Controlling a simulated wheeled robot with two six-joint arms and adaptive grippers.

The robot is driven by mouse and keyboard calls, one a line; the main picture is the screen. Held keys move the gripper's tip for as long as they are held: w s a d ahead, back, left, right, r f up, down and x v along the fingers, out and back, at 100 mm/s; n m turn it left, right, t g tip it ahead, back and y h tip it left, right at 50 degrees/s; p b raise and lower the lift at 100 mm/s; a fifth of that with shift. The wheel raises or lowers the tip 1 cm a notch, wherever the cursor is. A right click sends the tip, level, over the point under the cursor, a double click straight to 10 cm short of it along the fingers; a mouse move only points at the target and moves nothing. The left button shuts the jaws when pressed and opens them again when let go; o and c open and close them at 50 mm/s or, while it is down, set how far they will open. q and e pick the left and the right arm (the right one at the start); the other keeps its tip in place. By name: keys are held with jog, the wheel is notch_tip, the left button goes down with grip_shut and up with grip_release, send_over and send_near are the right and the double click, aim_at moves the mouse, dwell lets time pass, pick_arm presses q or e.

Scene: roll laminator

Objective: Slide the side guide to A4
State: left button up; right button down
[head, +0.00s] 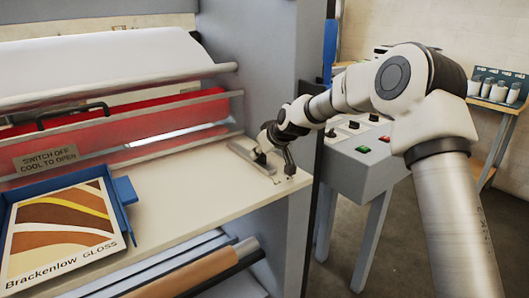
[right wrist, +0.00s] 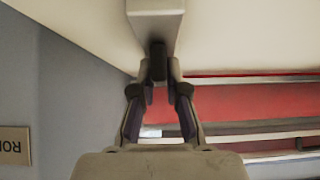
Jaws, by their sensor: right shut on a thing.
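The side guide appears to be a light grey bar (head: 263,163) on the right end of the cream feed table (head: 190,195). In the right wrist view the bar (right wrist: 155,20) runs up out of the picture, with a small dark grip piece (right wrist: 158,62) at its near end. My right gripper (right wrist: 159,80) is shut on this dark piece, one finger on each side. In the head view my right gripper (head: 275,162) is down at the bar, and its fingers partly hide it. I cannot make out any A4 mark. My left gripper is out of view.
A blue tray (head: 122,190) with a brown and yellow print (head: 62,232) is at the table's left. A grey control box (head: 362,165) stands right. The table between tray and bar is clear.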

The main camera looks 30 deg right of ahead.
jog(key=c, duration=1.5)
grip_release()
jog(key=shift+a+f, duration=0.1)
jog(key=shift+f, duration=0.05)
jog(key=o, duration=0.3)
jog(key=shift+a, duration=0.3)
jog(key=shift+s+d+r, duration=0.1)
jog(key=shift+d+r, duration=0.1)
jog(key=shift+r, duration=0.05)
jog(key=v, duration=1.1)
jog(key=shift+s+a+r, duration=0.2)
